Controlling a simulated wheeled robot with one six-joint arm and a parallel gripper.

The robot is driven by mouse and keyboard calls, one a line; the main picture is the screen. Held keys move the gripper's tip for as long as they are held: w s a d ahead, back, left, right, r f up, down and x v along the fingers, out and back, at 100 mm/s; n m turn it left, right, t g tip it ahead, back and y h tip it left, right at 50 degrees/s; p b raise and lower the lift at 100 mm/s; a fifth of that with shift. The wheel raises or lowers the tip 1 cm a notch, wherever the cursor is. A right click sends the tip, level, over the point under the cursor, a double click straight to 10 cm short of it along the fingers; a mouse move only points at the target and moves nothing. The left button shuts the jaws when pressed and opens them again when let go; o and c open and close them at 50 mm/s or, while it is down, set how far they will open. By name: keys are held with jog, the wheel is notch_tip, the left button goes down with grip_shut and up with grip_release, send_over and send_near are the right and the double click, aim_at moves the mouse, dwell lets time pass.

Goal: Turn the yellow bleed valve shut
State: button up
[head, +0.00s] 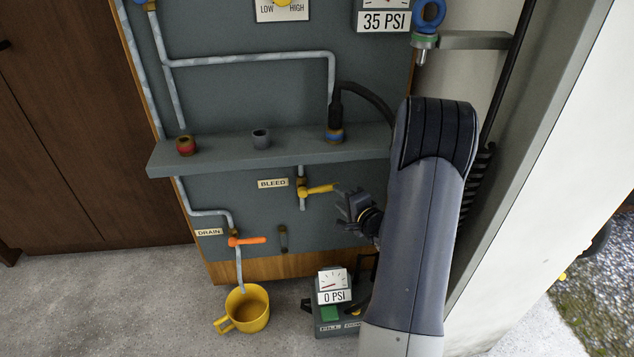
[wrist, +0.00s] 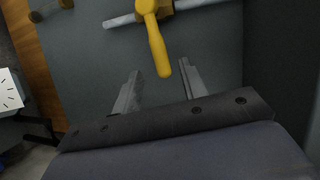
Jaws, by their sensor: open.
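The yellow bleed valve (head: 318,189) sits on a thin vertical pipe below the grey shelf, right of the BLEED label (head: 273,184). Its lever points right, roughly across the pipe. My gripper (head: 343,206) is just right of the lever's tip in the head view, open and empty. In the wrist view the yellow lever (wrist: 157,45) points down toward my gripper (wrist: 160,70). Its tip appears between the two open fingertips. I cannot tell whether a finger touches it.
An orange drain lever (head: 247,240) is lower left, above a yellow mug (head: 247,308) on the floor. The grey shelf (head: 265,149) juts out above the valve. A device with a 0 PSI gauge (head: 333,287) stands below my gripper. A pale post (head: 545,150) stands right of my arm.

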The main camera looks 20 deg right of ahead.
aim_at(329, 189)
jog(key=b+x, duration=0.2)
jog(key=x, duration=0.7)
jog(key=shift+w+f, duration=0.1)
jog(key=shift+w, duration=0.1)
grip_shut()
